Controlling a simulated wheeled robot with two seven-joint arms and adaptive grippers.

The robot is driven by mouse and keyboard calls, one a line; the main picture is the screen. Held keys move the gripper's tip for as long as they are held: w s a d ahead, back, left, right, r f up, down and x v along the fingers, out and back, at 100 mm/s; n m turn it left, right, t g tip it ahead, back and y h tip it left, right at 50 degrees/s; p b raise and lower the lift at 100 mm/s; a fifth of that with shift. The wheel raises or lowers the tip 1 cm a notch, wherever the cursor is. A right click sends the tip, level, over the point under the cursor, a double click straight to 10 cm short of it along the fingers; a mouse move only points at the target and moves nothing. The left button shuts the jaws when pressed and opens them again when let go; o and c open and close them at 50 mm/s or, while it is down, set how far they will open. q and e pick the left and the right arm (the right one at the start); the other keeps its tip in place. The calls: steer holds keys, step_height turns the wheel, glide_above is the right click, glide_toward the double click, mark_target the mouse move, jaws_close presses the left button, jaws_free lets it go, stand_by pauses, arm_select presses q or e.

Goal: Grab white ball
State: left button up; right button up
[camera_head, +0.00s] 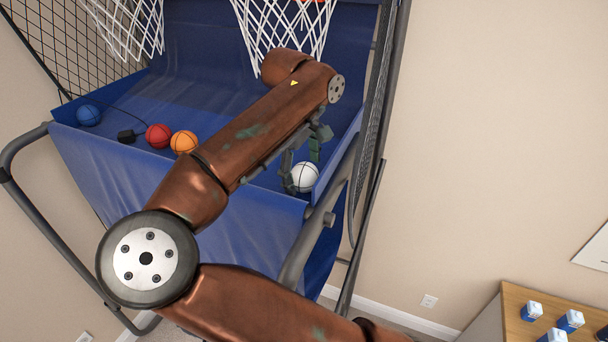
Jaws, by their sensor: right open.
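The white ball (305,177) with dark seams lies in the right front corner of the blue fabric tray (225,240) of a basketball arcade game. My right arm reaches over the tray from the lower right. My right gripper (302,176) points down at the ball, with its dark fingers open around the ball's upper left and top. Whether the fingers touch the ball cannot be told. Part of the gripper is hidden behind my copper-coloured forearm. My left gripper is not in view.
An orange ball (183,142), a red ball (158,136) and a blue ball (88,115) lie left along the tray. Grey frame tubes flank the tray. A wooden-topped cabinet (515,300) stands lower right.

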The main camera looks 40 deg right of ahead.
mark_target(304, 178)
steer(key=f, duration=0.3)
steer(key=shift+w+d, duration=0.25)
steer(key=shift+d, duration=0.15)
steer(key=c, duration=1.2)
steer(key=shift+c, duration=0.2)
